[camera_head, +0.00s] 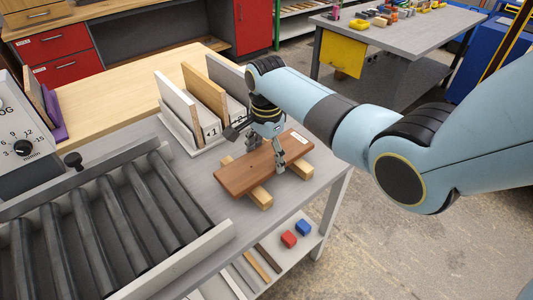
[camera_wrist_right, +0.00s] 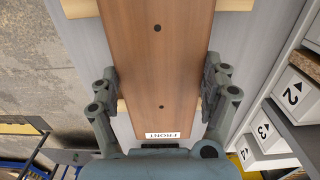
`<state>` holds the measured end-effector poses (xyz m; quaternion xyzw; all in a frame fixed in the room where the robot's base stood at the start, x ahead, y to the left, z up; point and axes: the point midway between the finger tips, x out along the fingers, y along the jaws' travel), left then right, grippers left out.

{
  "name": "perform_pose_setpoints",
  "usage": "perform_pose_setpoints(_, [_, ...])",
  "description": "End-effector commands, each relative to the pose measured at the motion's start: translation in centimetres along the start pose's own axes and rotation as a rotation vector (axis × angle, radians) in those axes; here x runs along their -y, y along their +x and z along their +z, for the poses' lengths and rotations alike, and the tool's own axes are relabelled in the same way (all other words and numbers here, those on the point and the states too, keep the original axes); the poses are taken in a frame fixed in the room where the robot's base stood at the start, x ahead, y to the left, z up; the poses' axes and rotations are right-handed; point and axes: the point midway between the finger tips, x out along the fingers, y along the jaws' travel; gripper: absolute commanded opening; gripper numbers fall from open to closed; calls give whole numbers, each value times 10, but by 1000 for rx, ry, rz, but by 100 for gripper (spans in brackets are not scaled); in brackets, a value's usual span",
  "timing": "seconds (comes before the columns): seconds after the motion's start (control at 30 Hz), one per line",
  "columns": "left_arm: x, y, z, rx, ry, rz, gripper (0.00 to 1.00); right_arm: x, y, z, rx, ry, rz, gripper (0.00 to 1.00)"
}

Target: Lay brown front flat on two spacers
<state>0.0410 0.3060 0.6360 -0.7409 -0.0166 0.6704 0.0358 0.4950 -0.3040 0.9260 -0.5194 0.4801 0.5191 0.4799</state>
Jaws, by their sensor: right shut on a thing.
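The brown front (camera_head: 240,181) is a long flat wooden board with a white label at one end. It lies level across two pale wooden spacers, the near one (camera_head: 261,197) and the far one (camera_head: 302,170), whose ends stick out from under it. I cannot tell whether a thin gap remains. My right gripper (camera_head: 267,158) is shut on the board, one finger at each long edge. The right wrist view shows the board (camera_wrist_right: 158,60) between the gripper's fingers (camera_wrist_right: 163,78), with the FRONT label towards the wrist. My left gripper is not in view.
A white rack (camera_head: 178,130) with upright boards and numbered slots stands behind the board. A roller conveyor (camera_head: 120,222) fills the left. The grey table's right edge is close to the spacers. A red cube (camera_head: 289,239) and a blue cube (camera_head: 303,227) lie on the lower shelf.

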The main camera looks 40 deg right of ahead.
Motion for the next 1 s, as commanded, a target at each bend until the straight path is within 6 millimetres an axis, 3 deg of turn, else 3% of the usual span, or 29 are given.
perform_pose_setpoints(0.57, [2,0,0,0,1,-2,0,0,7,0,0,0,-1,38])
perform_pose_setpoints(0.6, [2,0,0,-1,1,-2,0,1,7,0,0,0,-1,82])
perform_pose_setpoints(0.73, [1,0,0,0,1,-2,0,0,7,0,0,0,-1,99])
perform_pose_setpoints(1.0, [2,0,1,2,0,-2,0,0,7,0,0,0,1,100])
